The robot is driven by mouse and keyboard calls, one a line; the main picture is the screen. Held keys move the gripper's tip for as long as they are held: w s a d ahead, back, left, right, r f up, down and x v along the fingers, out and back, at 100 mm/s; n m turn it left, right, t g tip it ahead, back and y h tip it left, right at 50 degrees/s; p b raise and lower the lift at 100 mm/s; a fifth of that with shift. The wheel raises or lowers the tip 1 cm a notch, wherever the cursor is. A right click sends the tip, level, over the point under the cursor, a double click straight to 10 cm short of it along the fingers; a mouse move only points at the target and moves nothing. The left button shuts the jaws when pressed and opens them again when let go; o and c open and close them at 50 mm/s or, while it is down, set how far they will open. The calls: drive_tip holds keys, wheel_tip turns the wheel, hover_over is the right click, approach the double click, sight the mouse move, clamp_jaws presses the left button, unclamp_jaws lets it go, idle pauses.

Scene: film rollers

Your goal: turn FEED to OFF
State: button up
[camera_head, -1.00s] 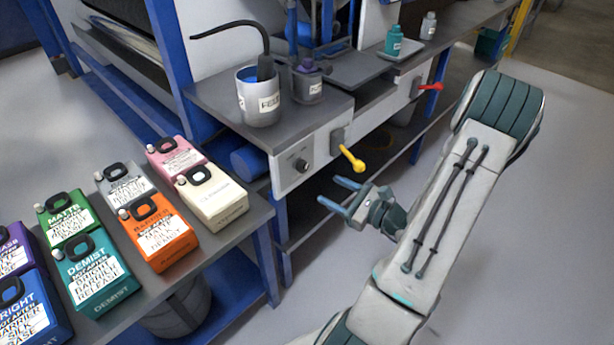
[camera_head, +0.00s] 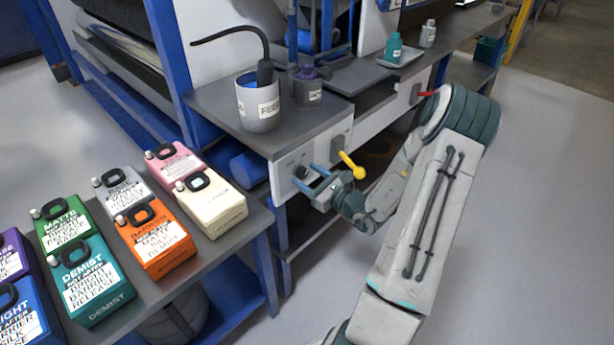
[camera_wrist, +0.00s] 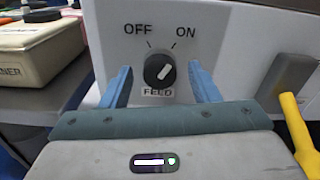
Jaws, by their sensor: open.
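The FEED knob (camera_wrist: 159,70) is a round black dial on a white panel, with a white pointer line that slants up and right toward the ON mark. OFF is printed at upper left, ON at upper right, and a FEED label sits below. In the head view the knob (camera_head: 300,171) is on the front panel of the machine's bench. My gripper (camera_wrist: 160,84) is open, with one blue finger on each side of the knob and visible gaps. In the head view my gripper (camera_head: 306,176) points at the panel; whether the fingertips touch it I cannot tell.
A yellow lever (camera_head: 352,166) sticks out just right of the knob, close to my gripper. A red lever (camera_head: 428,93) is farther right. A side table with several labelled jugs, including a cream one (camera_head: 212,208), stands at left. Open floor lies at right.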

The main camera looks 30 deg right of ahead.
drive_tip(key=shift+w+a, duration=0.15)
drive_tip(key=shift+w, duration=0.2)
drive_tip(key=c, duration=1)
drive_tip(key=shift+o, duration=0.2)
